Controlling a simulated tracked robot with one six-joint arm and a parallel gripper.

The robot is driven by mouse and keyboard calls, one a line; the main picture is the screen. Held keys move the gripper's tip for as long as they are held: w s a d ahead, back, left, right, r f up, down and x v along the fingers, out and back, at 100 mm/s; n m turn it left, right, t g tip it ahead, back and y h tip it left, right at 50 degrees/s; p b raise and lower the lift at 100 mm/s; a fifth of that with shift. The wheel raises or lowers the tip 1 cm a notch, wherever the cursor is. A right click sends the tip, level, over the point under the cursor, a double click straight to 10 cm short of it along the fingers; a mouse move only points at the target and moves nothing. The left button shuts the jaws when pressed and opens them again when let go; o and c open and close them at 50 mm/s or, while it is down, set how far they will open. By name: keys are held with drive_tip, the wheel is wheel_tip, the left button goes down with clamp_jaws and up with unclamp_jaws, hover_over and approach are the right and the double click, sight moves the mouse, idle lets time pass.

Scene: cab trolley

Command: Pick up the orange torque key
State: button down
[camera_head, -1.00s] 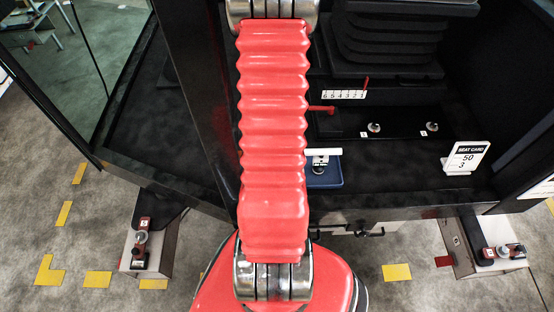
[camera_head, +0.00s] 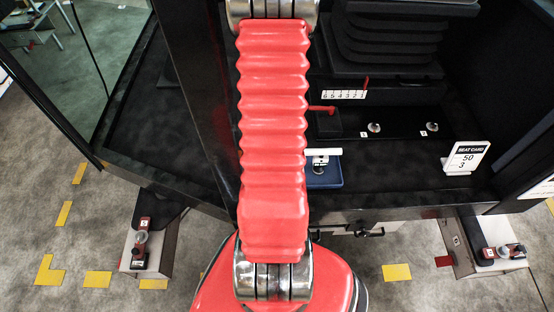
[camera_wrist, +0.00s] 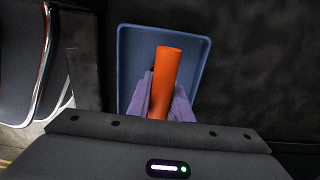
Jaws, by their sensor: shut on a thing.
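The orange torque key (camera_wrist: 166,75) shows in the wrist view as an orange cylinder between the two purple fingers of my gripper (camera_wrist: 162,98). My gripper is shut on it. The key's lower part is hidden by the fingers and the gripper body. A blue tray (camera_wrist: 201,50) lies behind the key in that view; I cannot tell whether the key touches it. In the head view the blue tray (camera_head: 335,183) shows in part beside my red arm, with a small metal-topped fitting near it. My gripper and the key are hidden in the head view.
A seat card (camera_head: 466,158) stands on the dark cab floor at right. Two metal studs, a red lever (camera_head: 322,109) and a number scale (camera_head: 344,95) are behind the tray. The cab's dark post is close left of my arm. Two step boxes stand below.

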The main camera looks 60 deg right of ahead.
drive_tip(key=shift+r, duration=0.1)
wheel_tip(320, 180, up, 18)
idle(1.0)
idle(0.5)
